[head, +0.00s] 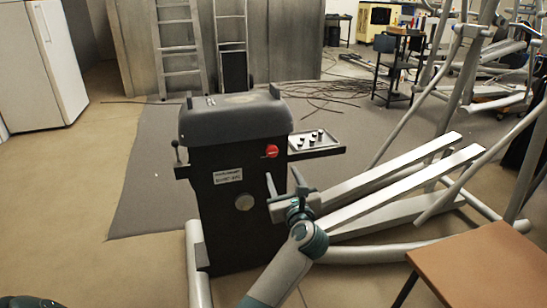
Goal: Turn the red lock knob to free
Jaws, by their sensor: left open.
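The red lock knob (271,151) is a small round red knob on the upper right of the dark front panel of the elliptical's housing (218,205). My left gripper (282,172) is open, with its two fingers spread and pointing up. In the picture its fingertips are just below and to the right of the knob, and nothing shows between them. I cannot tell the depth gap between the fingertips and the panel. The knob is in plain view, but its setting is too small to read. My right gripper is not in view.
A small tray (315,141) with several knobs juts out right of the housing. A lever (177,155) stands on its left. Pale rails (400,180) extend right. A brown table (485,262) fills the lower right. The floor at left is clear.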

